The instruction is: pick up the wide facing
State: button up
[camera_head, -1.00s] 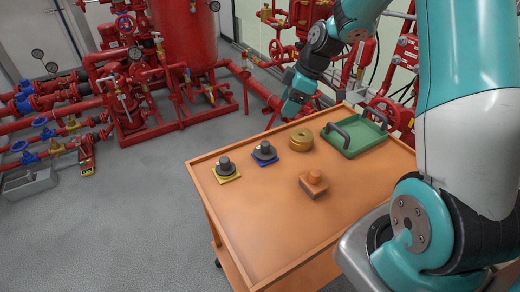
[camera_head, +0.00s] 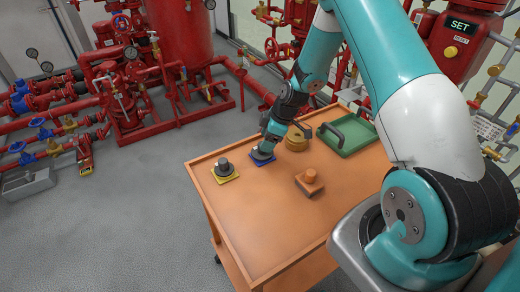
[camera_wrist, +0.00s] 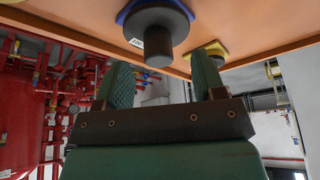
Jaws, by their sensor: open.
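Two dark round pieces with narrower stubs stand on the table. One is on a blue square base (camera_head: 259,161), the other on a yellow one (camera_head: 226,178). I cannot tell which is the wide facing. My gripper (camera_head: 266,148) is over the blue-based piece and partly hides it. In the wrist view my gripper (camera_wrist: 162,72) is open and empty, with its green fingers apart. The stub of the blue-based dark piece (camera_wrist: 157,28) shows just beyond and between the fingertips, with a small white label. The yellow base (camera_wrist: 212,48) shows behind the right finger.
A brass round piece (camera_head: 298,140) stands close right of my gripper. A block with an orange knob (camera_head: 309,182) lies nearer. A green tray (camera_head: 352,145) is at the table's back right. The orange table's (camera_head: 255,230) front part is clear. Red pipework (camera_head: 120,100) stands behind.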

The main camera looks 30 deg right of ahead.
jog(key=shift+p+x, duration=0.3)
jog(key=shift+x, duration=1.35)
jog(key=shift+w, duration=0.15)
jog(key=c, duration=1)
jog(key=shift+r, duration=0.1)
